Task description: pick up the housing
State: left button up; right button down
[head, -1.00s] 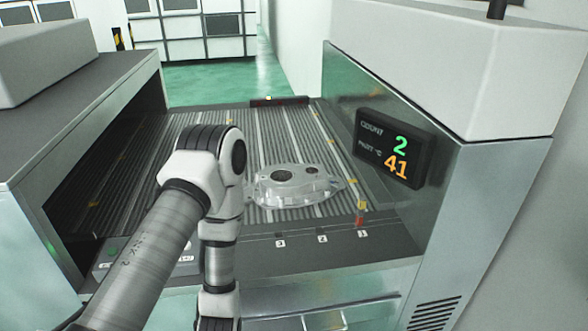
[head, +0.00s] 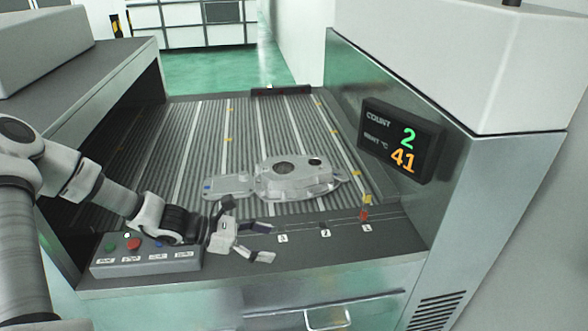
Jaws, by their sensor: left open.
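The housing (head: 300,180), a silvery aluminium casting with a round dark opening on top, lies flat on the ribbed conveyor bed near its front edge. A flatter plate-like casting (head: 229,186) lies just left of it; I cannot tell whether the two touch. My left gripper (head: 268,241) is open and empty over the conveyor's front ledge, in front of the castings and apart from the housing. Its fingers point right. My right gripper is not in view.
A control box (head: 145,262) with coloured buttons sits under my left forearm. A display (head: 400,143) reading 2 and 41 is on the right wall. Numbered marks and a small red object (head: 364,215) are on the front ledge. The bed behind the housing is clear.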

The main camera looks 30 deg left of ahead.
aim_at(288, 178)
jog(key=i+j, duration=0.7)
